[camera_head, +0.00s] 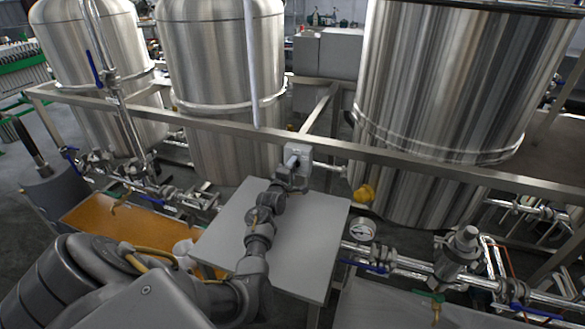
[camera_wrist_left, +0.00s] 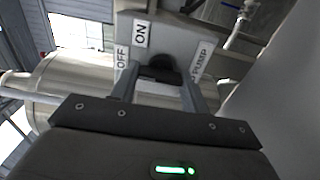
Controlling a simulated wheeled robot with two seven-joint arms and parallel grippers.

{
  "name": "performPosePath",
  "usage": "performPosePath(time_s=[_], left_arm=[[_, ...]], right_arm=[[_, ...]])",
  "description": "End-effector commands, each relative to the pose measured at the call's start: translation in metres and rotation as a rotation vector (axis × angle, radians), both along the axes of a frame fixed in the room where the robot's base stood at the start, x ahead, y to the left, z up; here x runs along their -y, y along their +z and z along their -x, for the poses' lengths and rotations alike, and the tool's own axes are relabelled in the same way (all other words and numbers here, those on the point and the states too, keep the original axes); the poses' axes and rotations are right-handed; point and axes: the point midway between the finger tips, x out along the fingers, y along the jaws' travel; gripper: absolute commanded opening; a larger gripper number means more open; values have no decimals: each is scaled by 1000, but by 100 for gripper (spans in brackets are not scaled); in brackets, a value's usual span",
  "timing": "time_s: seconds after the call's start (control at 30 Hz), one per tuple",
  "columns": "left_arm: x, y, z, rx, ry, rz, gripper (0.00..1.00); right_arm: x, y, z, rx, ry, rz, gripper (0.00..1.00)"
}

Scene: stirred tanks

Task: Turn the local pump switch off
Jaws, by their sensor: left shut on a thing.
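The local pump switch is a small light grey box (camera_head: 300,153) on the steel frame rail in front of the tanks. In the left wrist view the box (camera_wrist_left: 180,32) carries the labels OFF, ON and PUMP. Its dark knob (camera_wrist_left: 160,69) lies between the two fingers of my left gripper (camera_wrist_left: 160,88), which is shut on it. In the head view my left gripper (camera_head: 292,166) reaches up to the front of the box, and the knob is mostly hidden. I cannot tell for sure which label the knob points to. My right gripper is not in view.
A grey table top (camera_head: 300,235) lies below my left forearm. The steel rail (camera_head: 400,155) runs across in front of several large tanks. Pipes with a gauge (camera_head: 362,230) and blue-handled valves are at the lower right. An orange-brown surface (camera_head: 125,222) is at the left.

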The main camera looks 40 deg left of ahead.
Motion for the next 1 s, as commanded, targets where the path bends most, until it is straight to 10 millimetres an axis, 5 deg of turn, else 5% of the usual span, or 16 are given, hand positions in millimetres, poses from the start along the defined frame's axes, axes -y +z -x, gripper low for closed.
performPosePath(time_s=[0.53,0.57,0.7,1.0], left_arm=[[0,0,0,8,1,23,23],[0,0,0,8,1,23,49],[0,0,0,8,1,22,67],[1,0,1,7,0,21,67]], right_arm=[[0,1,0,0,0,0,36],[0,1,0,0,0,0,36],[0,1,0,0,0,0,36],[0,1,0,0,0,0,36]])
